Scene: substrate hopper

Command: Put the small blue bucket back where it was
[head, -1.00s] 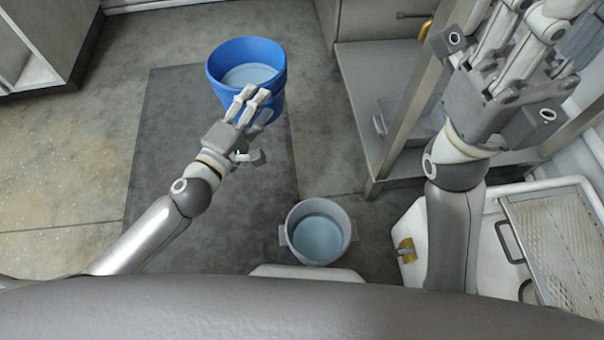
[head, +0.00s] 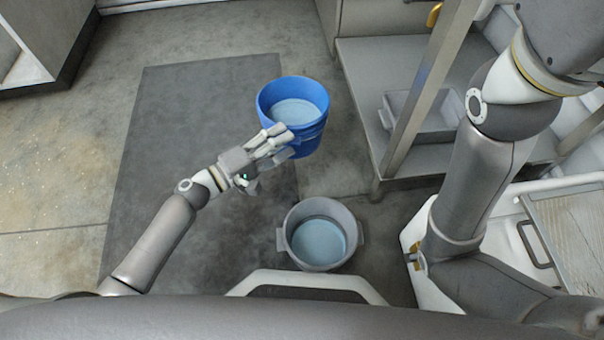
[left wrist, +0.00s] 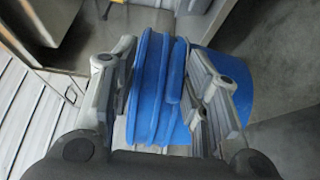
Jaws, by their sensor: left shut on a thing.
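The small blue bucket (head: 310,128) is in the middle of the head view, upright, with a pale bluish content or bottom inside. My left gripper (head: 277,145) is shut on its near side, at the wall just below the rim. In the left wrist view the blue bucket (left wrist: 160,90) lies between the two fingers of my left gripper (left wrist: 165,88), with its ribbed rim band between them. I cannot tell whether the bucket touches the floor. My right arm rises at the right of the head view, and its gripper is out of the frame.
A grey bucket (head: 345,222) with side handles stands on the floor nearer me. A dark mat (head: 165,130) lies at left. A metal shelf unit (head: 360,70) with a grey bin (head: 436,122) stands at right.

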